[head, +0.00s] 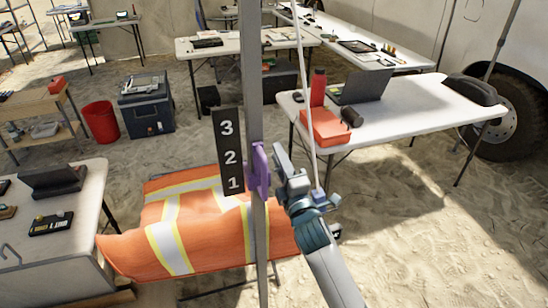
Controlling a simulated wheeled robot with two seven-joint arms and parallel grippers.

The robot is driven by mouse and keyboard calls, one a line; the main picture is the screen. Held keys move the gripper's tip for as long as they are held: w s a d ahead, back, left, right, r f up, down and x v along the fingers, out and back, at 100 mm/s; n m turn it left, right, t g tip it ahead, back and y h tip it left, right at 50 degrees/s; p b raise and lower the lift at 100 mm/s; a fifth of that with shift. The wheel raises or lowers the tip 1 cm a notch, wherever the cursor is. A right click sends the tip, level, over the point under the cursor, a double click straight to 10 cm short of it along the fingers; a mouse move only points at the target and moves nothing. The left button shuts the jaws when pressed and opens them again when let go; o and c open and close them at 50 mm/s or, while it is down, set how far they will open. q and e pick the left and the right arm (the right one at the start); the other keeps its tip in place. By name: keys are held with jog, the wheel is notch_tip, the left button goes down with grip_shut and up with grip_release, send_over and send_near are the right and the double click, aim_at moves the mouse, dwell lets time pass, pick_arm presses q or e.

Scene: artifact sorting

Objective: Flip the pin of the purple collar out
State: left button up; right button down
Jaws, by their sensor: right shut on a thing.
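The purple collar (259,172) sits around the grey upright pole (251,90), beside the lower part of a black number plate (228,150) marked 3, 2, 1 from top to bottom. My right gripper (275,168) is at the right side of the collar, its fingers pointing up and toward the pole. It is shut on the collar's right side. The pin itself cannot be made out; the fingers cover that side. My left gripper is not in view.
An orange vest (205,218) lies on a surface behind the pole. A white table (420,115) with a laptop, red bottle and red box stands at the right. Another table (60,245) stands at the left. Sand lies clear at the lower right.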

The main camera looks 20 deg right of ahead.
jog(key=shift+d, duration=0.15)
jog(key=c, duration=1.8)
grip_release()
jog(key=o, duration=0.3)
jog(key=shift+d, duration=0.2)
jog(key=shift+a, duration=0.1)
jog(key=shift+s+d+f+b, duration=0.15)
jog(key=shift+s+f+b, duration=0.65)
jog(key=shift+s, duration=2.05)
jog(key=shift+s+d+f+b, duration=0.1)
jog(key=shift+s+f+b, duration=0.25)
jog(key=shift+s+b, duration=1.6)
jog(key=shift+s+d+f+b, duration=0.15)
jog(key=shift+s+f, duration=0.45)
jog(key=shift+s, duration=3.15)
jog(key=shift+f, duration=0.1)
